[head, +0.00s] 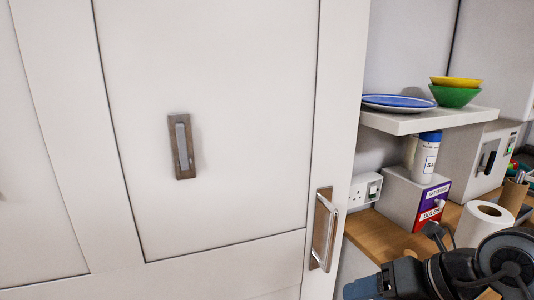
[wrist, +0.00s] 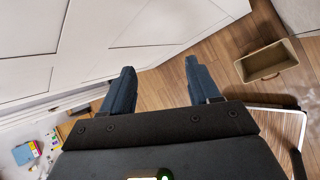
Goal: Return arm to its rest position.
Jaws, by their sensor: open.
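My gripper (wrist: 158,82) shows in the wrist view with its two blue-grey fingers spread apart and nothing between them. It hangs over the wooden floor, close to a white panelled surface on the left and top of that view.
A white cupboard front with a metal handle (head: 182,146) and another handle (head: 323,230) fills the left. A shelf (head: 400,123) holds a blue plate (head: 399,103) and bowls (head: 456,92). A paper roll (head: 484,222) stands near my arm. A crate (wrist: 266,61) lies on open floor.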

